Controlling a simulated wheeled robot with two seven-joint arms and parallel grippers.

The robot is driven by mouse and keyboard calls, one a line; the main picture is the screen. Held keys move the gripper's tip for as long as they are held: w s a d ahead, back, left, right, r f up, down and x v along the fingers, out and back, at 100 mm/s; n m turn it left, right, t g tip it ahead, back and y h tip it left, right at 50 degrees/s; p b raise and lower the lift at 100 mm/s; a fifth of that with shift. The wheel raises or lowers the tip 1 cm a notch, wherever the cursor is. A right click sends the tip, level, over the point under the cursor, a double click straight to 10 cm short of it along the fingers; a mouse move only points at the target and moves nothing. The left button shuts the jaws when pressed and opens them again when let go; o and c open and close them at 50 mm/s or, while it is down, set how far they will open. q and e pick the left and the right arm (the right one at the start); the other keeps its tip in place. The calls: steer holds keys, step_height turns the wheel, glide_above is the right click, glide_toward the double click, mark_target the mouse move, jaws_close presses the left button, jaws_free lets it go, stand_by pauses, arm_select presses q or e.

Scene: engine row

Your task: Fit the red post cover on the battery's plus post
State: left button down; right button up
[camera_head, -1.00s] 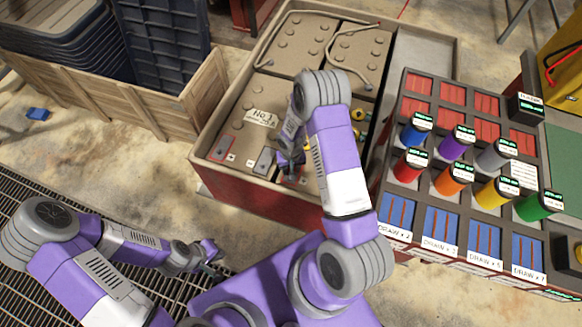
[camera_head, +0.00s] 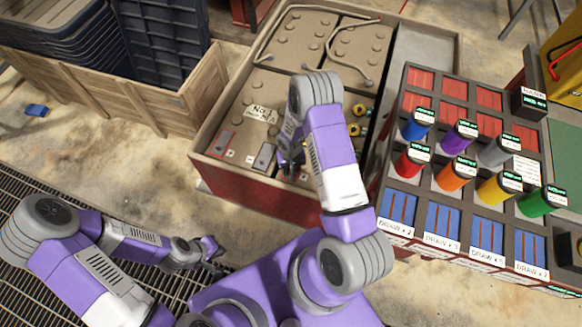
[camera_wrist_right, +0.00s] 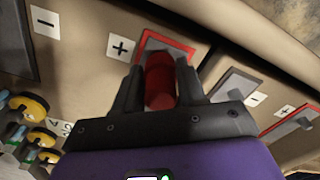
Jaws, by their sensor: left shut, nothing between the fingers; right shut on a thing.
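My right gripper (camera_wrist_right: 158,95) is shut on the red post cover (camera_wrist_right: 159,82), which stands out between its fingers in the right wrist view. Behind the cover is a red-bordered plate beside a plus label (camera_wrist_right: 121,47) on the battery (camera_wrist_right: 85,60). The cover hides the post there, so I cannot tell whether it touches or sits on it. In the head view my right gripper (camera_head: 287,166) is low over the near edge of the battery, and my arm hides part of that spot. My left gripper (camera_head: 217,262) is shut and empty, away from the battery over the floor grating.
Another plus label (camera_wrist_right: 284,111) and a minus label (camera_wrist_right: 254,99) lie to the right in the wrist view. Yellow-capped fittings (camera_wrist_right: 30,105) are at the left. The battery box rim (camera_head: 255,181) is close by. A rack with coloured cylinders (camera_head: 455,178) stands at the right.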

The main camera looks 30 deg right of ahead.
steer(key=o, duration=1.2)
steer(key=shift+c, duration=0.2)
step_height(320, 180, up, 8)
steer(key=p, duration=0.3)
steer(key=shift+f, duration=0.2)
steer(key=s+a+r+y+p, duration=0.2)
steer(key=s+a+r+p, duration=0.1)
steer(key=s+a, duration=0.4)
steer(key=s+a+r+y+p, duration=0.2)
steer(key=s+a+r+p, duration=0.1)
steer(key=s+a, duration=0.5)
steer(key=shift+s+a+n+p, duration=0.25)
steer(key=shift+a+n+p, duration=0.05)
steer(key=shift+a+n, duration=0.1)
